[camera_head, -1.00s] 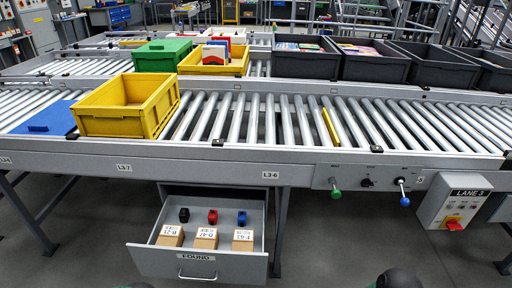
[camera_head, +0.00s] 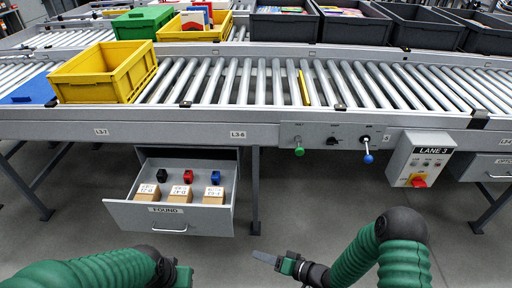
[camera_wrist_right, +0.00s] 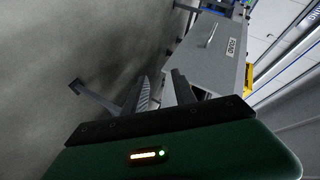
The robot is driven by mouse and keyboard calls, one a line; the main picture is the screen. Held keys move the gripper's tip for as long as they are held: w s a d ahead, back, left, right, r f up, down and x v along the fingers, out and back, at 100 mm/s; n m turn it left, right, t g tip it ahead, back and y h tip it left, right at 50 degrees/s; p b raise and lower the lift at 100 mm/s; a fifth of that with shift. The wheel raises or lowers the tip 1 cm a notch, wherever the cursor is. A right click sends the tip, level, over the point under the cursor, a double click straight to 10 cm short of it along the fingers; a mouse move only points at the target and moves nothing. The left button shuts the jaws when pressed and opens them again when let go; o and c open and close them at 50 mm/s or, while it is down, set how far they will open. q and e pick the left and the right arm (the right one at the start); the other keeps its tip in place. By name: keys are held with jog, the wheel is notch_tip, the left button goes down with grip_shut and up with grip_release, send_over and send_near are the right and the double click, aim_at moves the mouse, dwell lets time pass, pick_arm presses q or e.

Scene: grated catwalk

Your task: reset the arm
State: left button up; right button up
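My right arm, in green sleeving, comes in at the lower right of the head view. Its gripper (camera_head: 272,262) is over the floor, right of the open drawer and apart from it. In the right wrist view its two dark fingers (camera_wrist_right: 160,90) stand apart with nothing seen between them. My left arm comes in at the lower left, and its gripper (camera_head: 180,274) is below the drawer in the picture. The left fingers are too small and dark to read.
An open drawer (camera_head: 168,222) marked FOUND holds three boxes and black, red and blue items. The roller conveyor (camera_head: 230,85) carries a yellow crate (camera_head: 105,78). A LANE 3 control box (camera_head: 420,158) hangs at the right.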

jog(key=d+r+n+g+h, duration=0.1)
jog(key=d+r+h, duration=0.35)
jog(key=d, duration=0.25)
jog(key=d+r+h, duration=0.3)
jog(key=d+h, duration=0.2)
jog(key=d, duration=0.3)
jog(key=s+d+r+g+h, duration=0.1)
jog(key=s+r+g, duration=0.15)
jog(key=s, duration=0.35)
jog(key=s+d+r+g+h, duration=0.1)
jog(key=s+d+r, duration=0.1)
jog(key=s+r, duration=0.35)
jog(key=w+p+v, duration=0.2)
jog(key=p+v, duration=1.2)
jog(key=p, duration=0.1)
jog(key=w+r+p+v, duration=0.1)
jog(key=p+v, duration=1.4)
jog(key=shift+w+a+m, duration=0.3)
jog(key=shift+w+a, duration=0.1)
jog(key=shift+a, duration=0.2)
jog(key=shift+r, duration=0.15)
dwell(1.6)
